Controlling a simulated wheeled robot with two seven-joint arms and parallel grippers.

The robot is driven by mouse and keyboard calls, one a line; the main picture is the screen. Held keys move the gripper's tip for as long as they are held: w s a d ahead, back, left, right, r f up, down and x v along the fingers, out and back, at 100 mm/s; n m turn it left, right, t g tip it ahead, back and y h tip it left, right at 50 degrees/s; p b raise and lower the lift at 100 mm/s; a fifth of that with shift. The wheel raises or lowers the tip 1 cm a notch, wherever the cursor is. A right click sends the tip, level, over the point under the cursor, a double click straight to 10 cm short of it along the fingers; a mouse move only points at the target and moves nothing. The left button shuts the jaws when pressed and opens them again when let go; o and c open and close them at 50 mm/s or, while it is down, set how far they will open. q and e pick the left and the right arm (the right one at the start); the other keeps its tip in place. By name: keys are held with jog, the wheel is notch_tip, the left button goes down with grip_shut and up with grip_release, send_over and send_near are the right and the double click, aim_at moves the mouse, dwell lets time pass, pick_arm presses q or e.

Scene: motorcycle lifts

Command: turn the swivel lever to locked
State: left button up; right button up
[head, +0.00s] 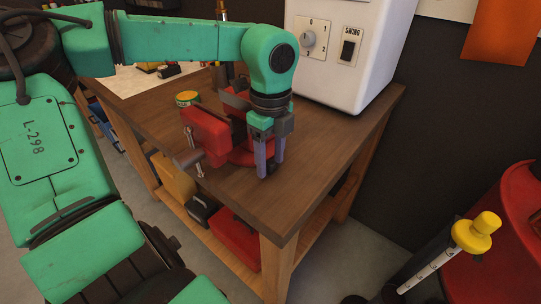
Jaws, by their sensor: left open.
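A red bench vise (206,133) stands on the wooden workbench (330,122), with a thin metal handle bar (191,147) hanging at its front end. The red round base of the vise shows low beside my left gripper (268,172). My left gripper points down just right of the vise, its two fingers apart with nothing visible between them. The swivel lever cannot be made out; the gripper and arm cover part of the vise and its base. My right gripper is not in view.
A white machine (345,45) with a dial and a switch marked SWING stands at the bench's back right. A small yellow-green tin (188,98) sits behind the vise. A red case (236,238) lies on the lower shelf. A yellow knob (474,233) stands at lower right.

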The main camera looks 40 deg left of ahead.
pick_arm(q)
grip_shut()
jog(key=shift+a+f+m+b, duration=0.15)
jog(key=shift+m+b, duration=0.2)
jog(key=shift+m, duration=0.25)
jog(key=shift+a+m, duration=0.35)
jog(key=shift+m, duration=0.65)
grip_release()
notch_tip(320, 180, up, 15)
jog(key=shift+p, duration=0.3)
